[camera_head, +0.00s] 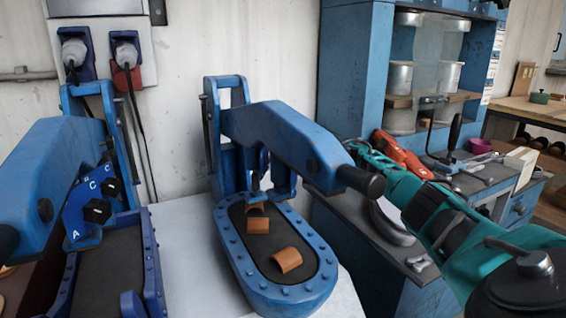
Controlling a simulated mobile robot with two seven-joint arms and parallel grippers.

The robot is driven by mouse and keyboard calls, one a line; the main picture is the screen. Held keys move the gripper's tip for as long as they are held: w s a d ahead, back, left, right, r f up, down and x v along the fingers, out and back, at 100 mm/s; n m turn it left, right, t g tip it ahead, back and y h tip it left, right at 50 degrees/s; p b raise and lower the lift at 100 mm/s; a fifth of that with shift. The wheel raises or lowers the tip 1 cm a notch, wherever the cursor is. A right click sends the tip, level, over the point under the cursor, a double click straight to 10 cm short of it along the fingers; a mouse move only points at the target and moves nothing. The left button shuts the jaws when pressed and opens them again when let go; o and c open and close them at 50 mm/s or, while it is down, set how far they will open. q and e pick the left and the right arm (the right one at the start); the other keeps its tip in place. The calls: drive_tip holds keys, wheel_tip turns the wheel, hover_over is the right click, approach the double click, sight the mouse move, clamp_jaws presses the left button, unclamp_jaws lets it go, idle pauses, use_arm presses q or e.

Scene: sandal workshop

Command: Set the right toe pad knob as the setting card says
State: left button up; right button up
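On the left press (55,165) a blue plate carries black knobs, one large and faceted (97,211) and a smaller one (111,187), beside white letters A and C. Which knob is the right toe pad knob, and its pointer setting, I cannot tell. The middle press (275,135) has a raised blue arm with a black handle (361,182) over a sole-shaped bed. My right arm comes in from the right; its gripper end (362,152) is beside that handle, its fingers not clear. My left gripper is not in view. No readable setting card shows.
Orange curved pads (287,260) lie on the middle press's dark bed. A blue cabinet and bench with tools, including an orange tool (402,156), stand behind my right arm. Plugs and cables (127,65) hang on the wall. Bare white tabletop (187,250) lies between the presses.

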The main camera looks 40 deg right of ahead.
idle(0.3)
drive_tip(key=o, duration=1)
drive_tip(key=shift+o, duration=0.2)
drive_tip(key=shift+d, duration=0.1)
drive_tip(key=b+v, duration=0.2)
drive_tip(key=v, duration=0.5)
drive_tip(key=shift+s+b, duration=0.15)
drive_tip(key=shift+b, duration=0.25)
drive_tip(key=shift+d, duration=0.1)
